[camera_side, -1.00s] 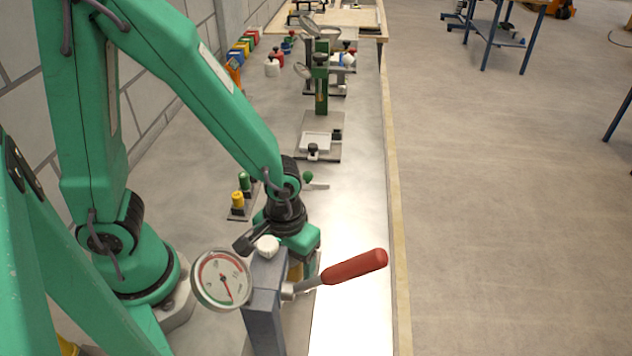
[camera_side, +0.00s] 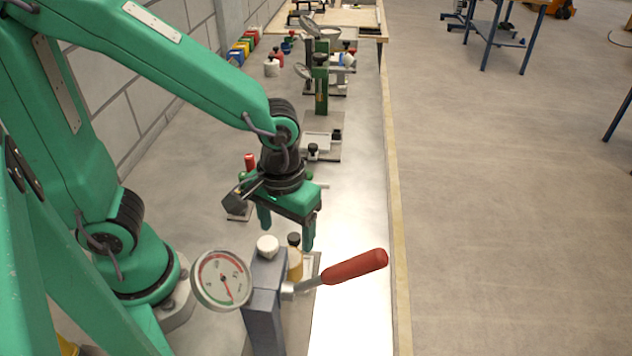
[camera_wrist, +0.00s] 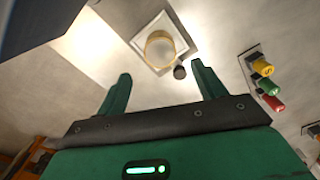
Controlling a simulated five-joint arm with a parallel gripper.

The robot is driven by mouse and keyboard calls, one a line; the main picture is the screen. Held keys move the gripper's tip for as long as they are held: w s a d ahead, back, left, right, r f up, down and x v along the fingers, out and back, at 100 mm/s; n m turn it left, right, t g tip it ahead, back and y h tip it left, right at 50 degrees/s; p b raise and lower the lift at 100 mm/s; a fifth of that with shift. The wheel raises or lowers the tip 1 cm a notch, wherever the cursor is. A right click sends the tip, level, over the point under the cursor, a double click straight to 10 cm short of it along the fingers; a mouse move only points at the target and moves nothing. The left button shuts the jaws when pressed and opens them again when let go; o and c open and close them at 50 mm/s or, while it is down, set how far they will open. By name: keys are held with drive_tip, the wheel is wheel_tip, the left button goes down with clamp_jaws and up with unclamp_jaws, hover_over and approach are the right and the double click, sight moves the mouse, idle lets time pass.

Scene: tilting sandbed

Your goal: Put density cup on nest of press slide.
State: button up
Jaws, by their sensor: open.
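The density cup (camera_side: 295,264), a tan-yellow cylinder, stands partly hidden behind the grey press post (camera_side: 263,300). In the wrist view the cup (camera_wrist: 160,48) shows from above as a ring on the pale square nest plate of the press slide (camera_wrist: 142,38). It appears upright and inside the plate's outline; how it is seated cannot be told. A dark knob (camera_wrist: 180,72) is beside the plate. My gripper (camera_side: 287,230) is open and empty, above the cup and apart from it; its fingers (camera_wrist: 160,75) also show in the wrist view.
The press has a round dial gauge (camera_side: 222,279) and a red lever handle (camera_side: 355,267) reaching right. A holder with yellow (camera_wrist: 262,68), green (camera_wrist: 269,87) and red (camera_wrist: 273,104) pegs is near. A green-column stand (camera_side: 321,85) is farther back. The bench right of my gripper is clear.

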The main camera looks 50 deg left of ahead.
drive_tip(key=shift+r, duration=1.5)
drive_tip(key=s+a+r+m+t, duration=0.1)
drive_tip(key=a+r+m+t, duration=0.2)
drive_tip(key=a+r, duration=0.6)
drive_tip(key=a+t, duration=0.2)
drive_tip(key=a, duration=0.1)
drive_tip(key=shift+r+m+t, duration=0.25)
drive_tip(key=shift+m+t, duration=0.05)
drive_tip(key=shift+m, duration=0.1)
